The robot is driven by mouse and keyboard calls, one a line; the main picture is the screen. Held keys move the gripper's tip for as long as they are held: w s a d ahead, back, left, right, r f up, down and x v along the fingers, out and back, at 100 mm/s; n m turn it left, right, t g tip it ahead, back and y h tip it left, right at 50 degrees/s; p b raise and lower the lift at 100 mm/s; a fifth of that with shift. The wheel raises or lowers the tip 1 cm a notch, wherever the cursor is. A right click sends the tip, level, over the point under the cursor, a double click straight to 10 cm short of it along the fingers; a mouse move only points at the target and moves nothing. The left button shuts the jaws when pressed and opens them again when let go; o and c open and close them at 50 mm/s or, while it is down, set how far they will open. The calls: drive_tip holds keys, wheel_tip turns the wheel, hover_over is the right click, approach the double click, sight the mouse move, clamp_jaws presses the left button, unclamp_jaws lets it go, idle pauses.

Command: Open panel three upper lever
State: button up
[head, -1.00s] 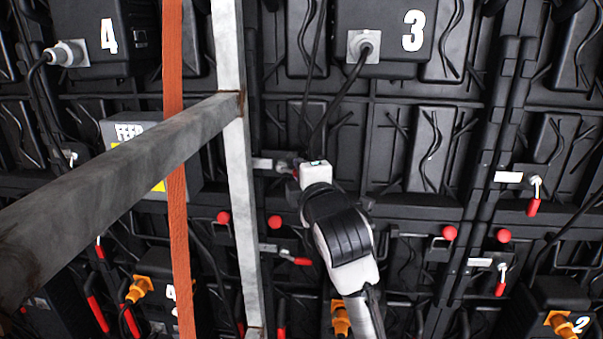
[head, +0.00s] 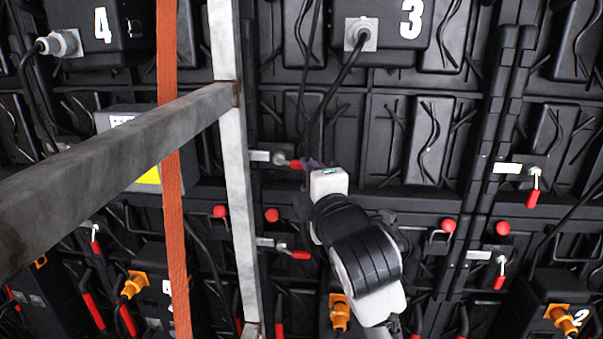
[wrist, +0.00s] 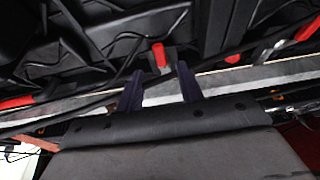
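The panel three upper lever has a red handle (head: 295,164) pointing right from its silver plate (head: 262,156), just right of the grey post. In the wrist view a red handle (wrist: 160,55) shows just beyond and between my fingertips; I take it to be the same one. My gripper (head: 311,164) is at the right end of the handle in the head view. Its two dark fingers (wrist: 159,70) stand apart in the wrist view, with nothing clearly held. My wrist hides part of the panel below. The black box marked 3 (head: 385,35) is above.
A grey metal post (head: 232,170) and slanted beam (head: 110,150) stand left of my arm, with an orange strap (head: 170,200). A lower red lever (head: 299,255) lies below. Red knobs (head: 272,215) and black cables (head: 335,95) are close by.

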drive_tip(key=s+d+b, duration=0.1)
drive_tip(key=s+b, duration=0.3)
drive_tip(key=s, duration=0.2)
drive_tip(key=shift+s+d, duration=0.15)
drive_tip(key=shift+s, duration=0.15)
drive_tip(key=shift+d, duration=0.1)
